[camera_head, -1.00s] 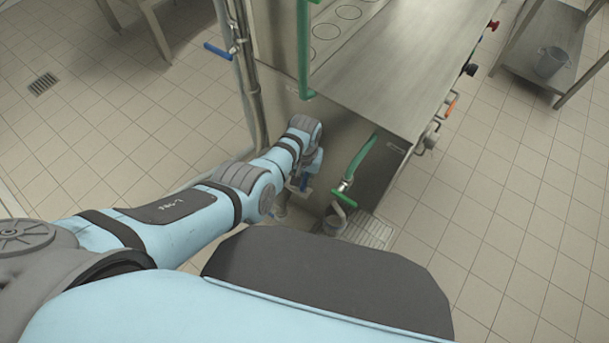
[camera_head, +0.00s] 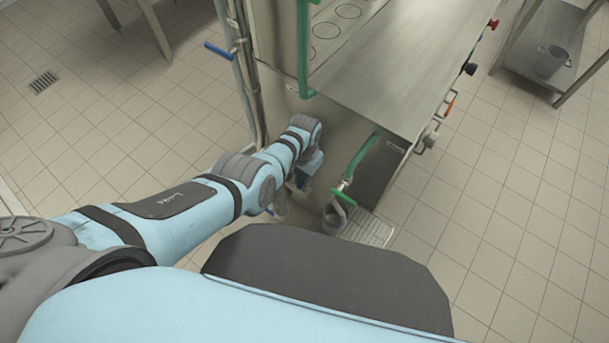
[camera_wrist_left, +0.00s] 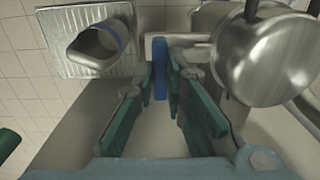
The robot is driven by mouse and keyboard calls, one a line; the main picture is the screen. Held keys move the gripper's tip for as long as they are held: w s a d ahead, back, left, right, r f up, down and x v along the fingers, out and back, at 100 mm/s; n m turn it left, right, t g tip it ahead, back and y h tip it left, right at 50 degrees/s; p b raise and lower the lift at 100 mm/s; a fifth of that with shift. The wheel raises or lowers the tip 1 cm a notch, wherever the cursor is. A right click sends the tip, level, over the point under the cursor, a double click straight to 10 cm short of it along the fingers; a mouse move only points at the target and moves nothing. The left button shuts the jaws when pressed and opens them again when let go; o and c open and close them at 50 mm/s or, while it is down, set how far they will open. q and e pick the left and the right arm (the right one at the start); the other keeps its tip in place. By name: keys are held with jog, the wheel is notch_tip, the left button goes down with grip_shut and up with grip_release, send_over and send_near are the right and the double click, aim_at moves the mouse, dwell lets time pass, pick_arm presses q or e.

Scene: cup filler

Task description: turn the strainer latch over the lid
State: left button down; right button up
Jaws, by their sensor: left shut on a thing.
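The strainer (camera_wrist_left: 268,55) is a shiny metal cylinder at the upper right of the left wrist view, with its round lid facing the camera. The blue latch handle (camera_wrist_left: 160,68) stands in the middle of that view, with a metal bar running from it toward the strainer. My left gripper (camera_wrist_left: 162,90) has its dark green fingers either side of the blue handle and is shut on it. In the head view my left gripper (camera_head: 303,178) is small beside the machine's front, and my wrist hides most of the latch. My right gripper is in neither view.
A green-handled tap (camera_head: 345,196) hangs over the tray. The steel counter (camera_head: 390,75) is beyond. Open tiled floor (camera_head: 530,210) lies right.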

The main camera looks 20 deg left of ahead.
pick_arm(q)
jog(key=c, duration=1.6)
grip_release()
jog(key=shift+c, duration=0.2)
notch_tip(320, 180, up, 12)
